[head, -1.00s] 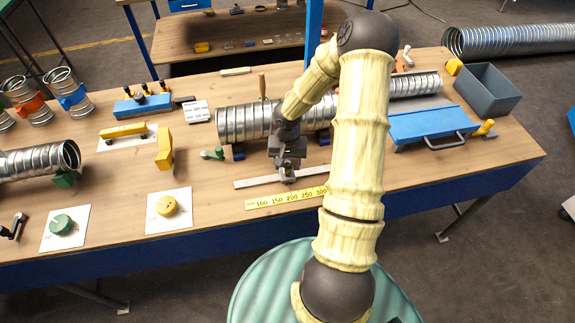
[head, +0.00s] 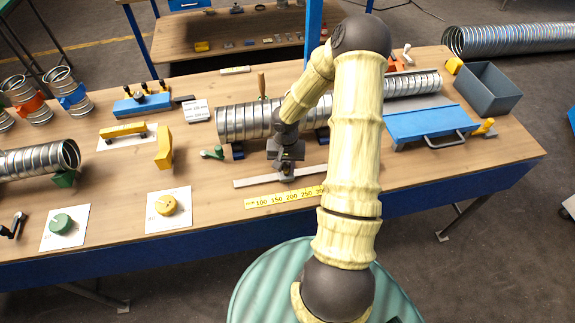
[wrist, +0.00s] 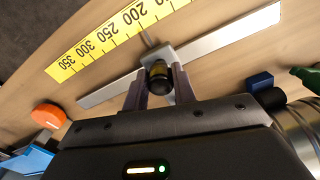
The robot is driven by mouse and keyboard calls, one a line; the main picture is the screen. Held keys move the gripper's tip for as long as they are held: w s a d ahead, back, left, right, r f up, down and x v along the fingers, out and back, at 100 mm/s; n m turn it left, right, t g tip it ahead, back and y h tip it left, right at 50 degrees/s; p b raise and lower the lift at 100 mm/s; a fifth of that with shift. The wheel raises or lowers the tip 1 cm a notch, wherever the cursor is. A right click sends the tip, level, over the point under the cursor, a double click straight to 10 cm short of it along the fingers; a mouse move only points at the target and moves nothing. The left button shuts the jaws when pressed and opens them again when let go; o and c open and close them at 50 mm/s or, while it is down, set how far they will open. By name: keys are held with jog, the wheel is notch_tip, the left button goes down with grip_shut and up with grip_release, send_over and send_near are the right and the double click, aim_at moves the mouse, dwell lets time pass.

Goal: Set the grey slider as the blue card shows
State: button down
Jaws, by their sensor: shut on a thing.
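The grey slider (wrist: 172,53) sits on a pale metal rail (wrist: 230,35) in the wrist view. My gripper (wrist: 159,82) is shut on the slider's dark knob (wrist: 158,71), with one finger on each side. The slider's thin pointer faces the yellow scale (wrist: 110,35), close to the 200 mark; the exact reading cannot be told. In the head view my gripper (head: 287,174) is low over the rail (head: 252,182), behind the yellow scale (head: 275,199). No card that is plainly blue shows; a small white printed card (head: 196,111) lies farther back, its text too small to read.
A spiral duct (head: 235,122) on blue supports lies just behind the rail. A blue hinged plate (head: 420,125) and grey bin (head: 488,90) are at right.

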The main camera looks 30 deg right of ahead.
jog(key=a+b, duration=0.1)
jog(key=a, duration=0.1)
jog(key=w+a+b, duration=0.1)
jog(key=a, duration=0.2)
jog(key=w+a+b, duration=0.1)
jog(key=a, duration=0.2)
jog(key=shift+w+a+f, duration=0.1)
jog(key=shift+w+a, duration=0.1)
jog(key=shift+w, duration=0.05)
jog(key=shift+w+a, duration=0.1)
jog(key=shift+a, duration=0.45)
jog(key=c, duration=1.1)
grip_release()
jog(key=shift+c, duration=0.2)
jog(key=shift+d+r, duration=0.1)
jog(key=shift+r, duration=0.15)
notch_tip(320, 180, up, 17)
jog(key=b, duration=0.2)
